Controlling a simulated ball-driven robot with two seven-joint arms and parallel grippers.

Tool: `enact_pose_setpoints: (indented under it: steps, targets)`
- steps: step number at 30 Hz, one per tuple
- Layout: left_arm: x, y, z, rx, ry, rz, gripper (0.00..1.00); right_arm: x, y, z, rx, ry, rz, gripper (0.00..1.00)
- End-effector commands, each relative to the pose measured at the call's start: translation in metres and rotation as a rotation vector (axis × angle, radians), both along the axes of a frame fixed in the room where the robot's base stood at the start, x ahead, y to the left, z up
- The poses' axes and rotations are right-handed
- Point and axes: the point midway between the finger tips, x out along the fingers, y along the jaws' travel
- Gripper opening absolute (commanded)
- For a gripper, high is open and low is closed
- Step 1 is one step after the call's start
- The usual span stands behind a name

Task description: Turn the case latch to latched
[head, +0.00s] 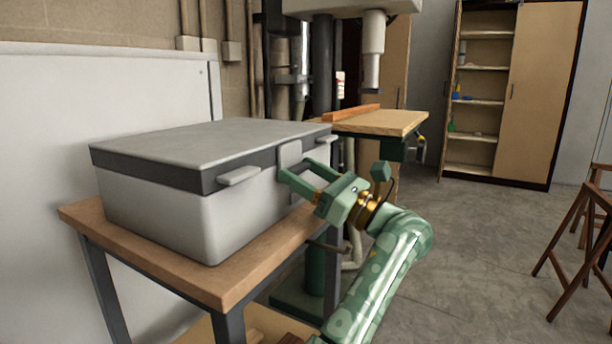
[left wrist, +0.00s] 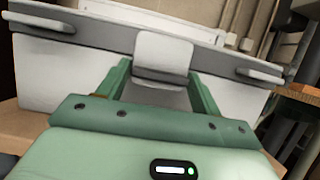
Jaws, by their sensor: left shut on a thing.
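A closed grey case (head: 160,215) with a dark band under its lid (head: 210,142) stands on a wooden-topped table. Its case latch (head: 290,154) is a light grey plate on the middle of the front, across the dark band. In the left wrist view the latch (left wrist: 163,55) sits between my two green fingers, with its lower part bent outward. My left gripper (head: 297,180) reaches the case front from the right and is shut on the latch. It also shows in the left wrist view (left wrist: 160,88). My right gripper is not in view.
Two grey handles (head: 238,176) (head: 327,138) stick out on either side of the latch. The table's wooden top (head: 225,280) has a narrow bare strip before the case. A drill press (head: 374,45) with a wooden table stands behind.

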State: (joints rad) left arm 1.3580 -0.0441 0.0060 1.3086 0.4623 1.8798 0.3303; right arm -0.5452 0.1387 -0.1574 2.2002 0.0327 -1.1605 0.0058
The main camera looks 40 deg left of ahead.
Motion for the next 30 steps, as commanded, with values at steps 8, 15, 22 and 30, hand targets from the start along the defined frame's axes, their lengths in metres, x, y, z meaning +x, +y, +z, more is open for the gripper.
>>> enact_pose_setpoints:
  steps: [8, 15, 22, 30]
  targets:
    - [0.0, 0.0, -0.001, -0.002, 0.0, -0.002, 0.84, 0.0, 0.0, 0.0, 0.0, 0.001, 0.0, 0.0]
    - [0.001, -0.003, -0.002, -0.001, 0.001, -0.001, 0.84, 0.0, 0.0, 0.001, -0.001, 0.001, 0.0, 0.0]
    - [0.011, -0.042, -0.016, -0.004, 0.003, -0.004, 0.84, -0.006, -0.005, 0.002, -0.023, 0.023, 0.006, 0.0]
    - [0.03, -0.108, -0.049, -0.003, 0.005, -0.005, 0.84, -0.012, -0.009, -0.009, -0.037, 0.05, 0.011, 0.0]
